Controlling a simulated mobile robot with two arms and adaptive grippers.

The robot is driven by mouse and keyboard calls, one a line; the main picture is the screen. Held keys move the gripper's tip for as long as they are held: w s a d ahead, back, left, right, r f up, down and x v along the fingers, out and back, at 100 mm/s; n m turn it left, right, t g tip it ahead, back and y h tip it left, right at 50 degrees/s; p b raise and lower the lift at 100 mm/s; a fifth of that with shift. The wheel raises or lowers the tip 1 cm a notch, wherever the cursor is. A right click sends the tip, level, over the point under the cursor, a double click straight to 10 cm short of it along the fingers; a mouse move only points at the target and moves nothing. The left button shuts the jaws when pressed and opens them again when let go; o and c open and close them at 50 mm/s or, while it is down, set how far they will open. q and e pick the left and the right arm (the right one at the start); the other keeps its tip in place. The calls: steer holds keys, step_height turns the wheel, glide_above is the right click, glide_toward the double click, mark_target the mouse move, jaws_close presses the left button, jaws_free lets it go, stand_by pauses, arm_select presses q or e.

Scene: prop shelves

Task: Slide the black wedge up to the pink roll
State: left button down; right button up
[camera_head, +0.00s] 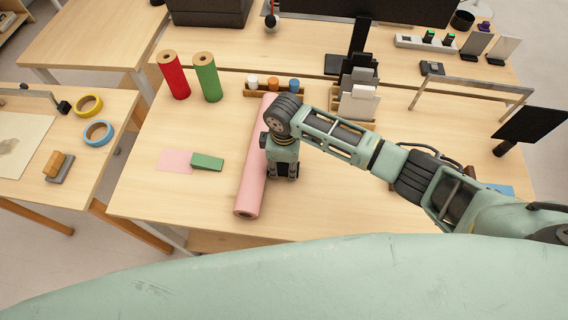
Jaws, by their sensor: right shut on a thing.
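The pink roll (252,180) lies lengthwise on the wooden table, its near end pointing toward me. My right gripper (284,175) points down at the table just right of the roll. It is shut on the black wedge (283,168), of which only a small dark part shows between the fingers. The wedge is close to the roll's right side; the gripper hides whether they touch. My left gripper is not in view.
A green block (207,162) and a pink sheet (174,161) lie left of the roll. Red (174,76) and green (207,78) rolls stand behind. A small rack (274,90) with several capped items is near the roll's far end. Table left of the roll's near end is clear.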

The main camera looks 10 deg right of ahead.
mark_target(284, 168)
steer(key=o, duration=1.1)
step_height(284, 168, up, 12)
stand_by(0.5)
